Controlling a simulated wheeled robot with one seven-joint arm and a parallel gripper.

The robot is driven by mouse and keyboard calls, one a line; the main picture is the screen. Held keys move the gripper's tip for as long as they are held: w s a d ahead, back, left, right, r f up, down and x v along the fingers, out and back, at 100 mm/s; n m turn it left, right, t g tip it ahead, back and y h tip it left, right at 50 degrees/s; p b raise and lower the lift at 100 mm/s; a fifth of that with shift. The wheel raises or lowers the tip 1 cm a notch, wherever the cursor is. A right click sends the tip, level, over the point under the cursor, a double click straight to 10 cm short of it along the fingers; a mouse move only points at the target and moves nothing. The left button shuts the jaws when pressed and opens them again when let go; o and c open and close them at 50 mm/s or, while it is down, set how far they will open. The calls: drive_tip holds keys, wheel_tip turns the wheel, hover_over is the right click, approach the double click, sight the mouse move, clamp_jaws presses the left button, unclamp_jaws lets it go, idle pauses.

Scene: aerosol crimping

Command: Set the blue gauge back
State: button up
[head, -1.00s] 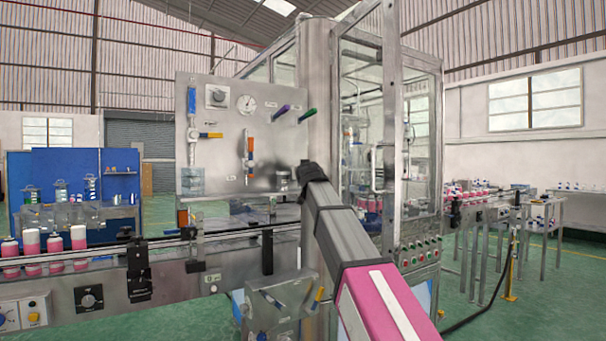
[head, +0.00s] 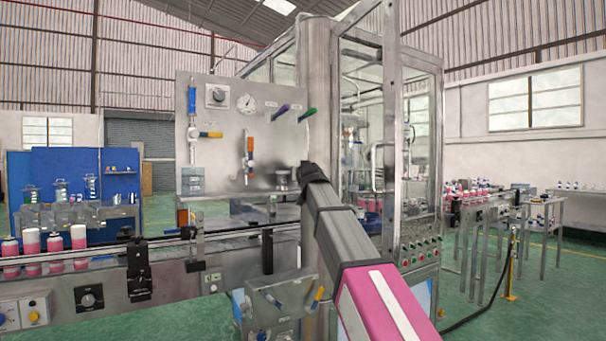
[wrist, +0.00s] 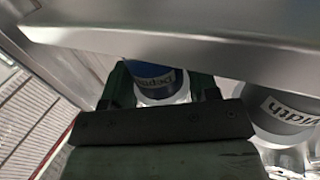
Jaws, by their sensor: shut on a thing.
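The blue gauge (wrist: 153,83) is a short round piece with a blue band, a pale lower part and a label I cannot read for certain. In the wrist view it sits between the two dark green fingers of my gripper (wrist: 160,90), which is shut on it. A metal plate edge hides its upper part in that view. Whether it touches a surface or a seat I cannot tell. In the head view my arm runs up the middle, and the gripper and blue gauge cannot be made out.
A grey gauge labelled "width" (wrist: 285,115) is close on the right in the wrist view. The metal plate (wrist: 190,40) crosses just above the fingers. In the head view, a steel panel (head: 222,110) with valves and a dial stands left of my arm, beside a glazed cabinet (head: 420,110).

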drive_tip(key=shift+f, duration=0.25)
drive_tip(key=o, duration=1.1)
drive_tip(key=shift+s, duration=0.1)
drive_tip(key=s+d, duration=0.1)
drive_tip(key=s, duration=0.9)
drive_tip(key=shift+s+d, duration=0.3)
drive_tip(key=shift+f, duration=0.15)
